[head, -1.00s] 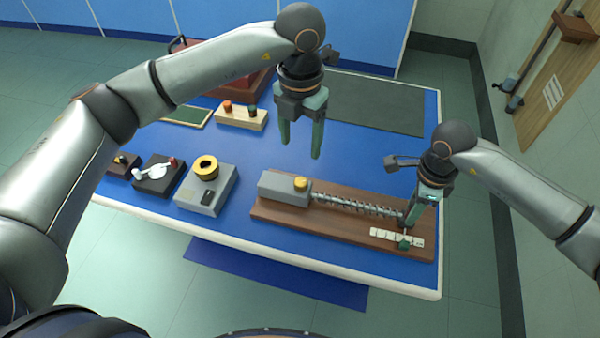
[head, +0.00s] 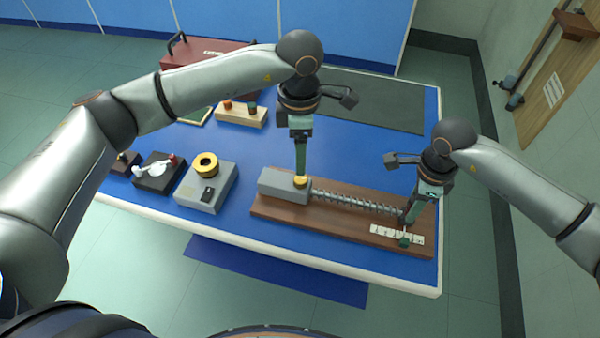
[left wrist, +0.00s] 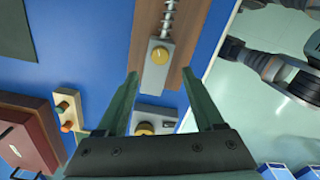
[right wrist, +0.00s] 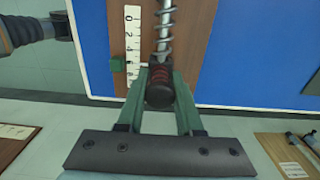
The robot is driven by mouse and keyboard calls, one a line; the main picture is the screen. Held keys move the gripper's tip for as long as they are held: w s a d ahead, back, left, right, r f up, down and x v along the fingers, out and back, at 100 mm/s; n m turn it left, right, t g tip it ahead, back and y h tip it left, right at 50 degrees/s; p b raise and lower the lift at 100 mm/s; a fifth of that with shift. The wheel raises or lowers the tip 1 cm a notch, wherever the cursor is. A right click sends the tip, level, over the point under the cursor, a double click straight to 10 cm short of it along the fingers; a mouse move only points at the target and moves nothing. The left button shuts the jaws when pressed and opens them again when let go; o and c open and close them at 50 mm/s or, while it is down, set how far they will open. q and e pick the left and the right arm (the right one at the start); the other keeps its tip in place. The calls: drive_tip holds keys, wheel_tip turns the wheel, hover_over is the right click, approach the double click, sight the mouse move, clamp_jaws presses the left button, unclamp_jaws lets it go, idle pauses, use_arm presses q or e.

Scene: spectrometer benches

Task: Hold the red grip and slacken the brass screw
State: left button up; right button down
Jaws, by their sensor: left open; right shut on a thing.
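The brass screw (head: 301,181) sits on top of the grey block (head: 270,183) at the left end of the brown board (head: 340,228). My left gripper (head: 300,173) is open, pointing down, its tips right at the screw in the head view. In the left wrist view the screw (left wrist: 160,55) lies ahead, between the lines of the open fingers (left wrist: 160,74); contact cannot be told. My right gripper (head: 408,218) is shut on the red grip (right wrist: 160,77) at the spring rod's other end. The grip is largely hidden by the fingers in the head view.
A grey box with a yellow-topped dial (head: 206,164) stands left of the board. A cream block with knobs (head: 240,115) and a red case (head: 205,52) are behind.

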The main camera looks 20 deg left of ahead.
sight(300, 178)
use_arm(q)
wheel_tip(300, 178, down, 8)
drive_tip(key=shift+r, duration=0.1)
idle(0.4)
clamp_jaws()
idle(0.3)
